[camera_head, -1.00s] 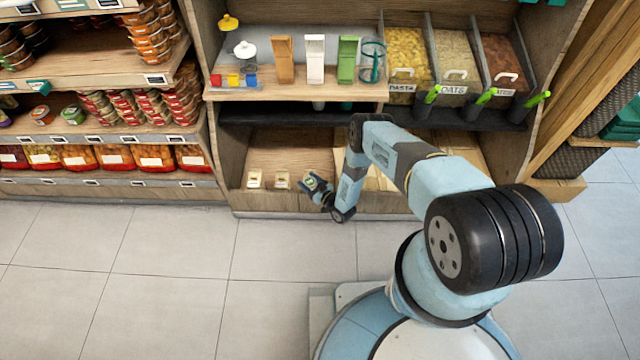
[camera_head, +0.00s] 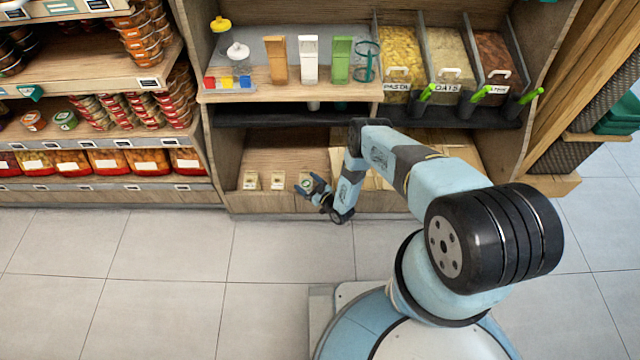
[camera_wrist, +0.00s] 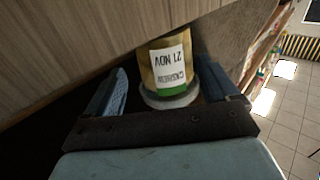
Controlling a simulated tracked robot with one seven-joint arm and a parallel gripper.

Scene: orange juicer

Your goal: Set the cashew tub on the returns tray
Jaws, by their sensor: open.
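The cashew tub (camera_wrist: 167,70) shows upside down in the wrist view, a yellowish tub with a white and green label reading "CASHEW" and "21 NOV" and a pale grey lid. It is between my two fingers, with gaps visible at both sides. My gripper (camera_wrist: 168,90) is open around it. In the head view my gripper (camera_head: 308,186) is at the front of the low wooden shelf, by the rightmost of a row of small tubs. I cannot make out the returns tray for certain.
An upper shelf holds coloured dispensers (camera_head: 308,60) and bins of pasta and oats (camera_head: 405,75). My arm hides the low shelf's right part. The tiled floor (camera_head: 180,250) is clear.

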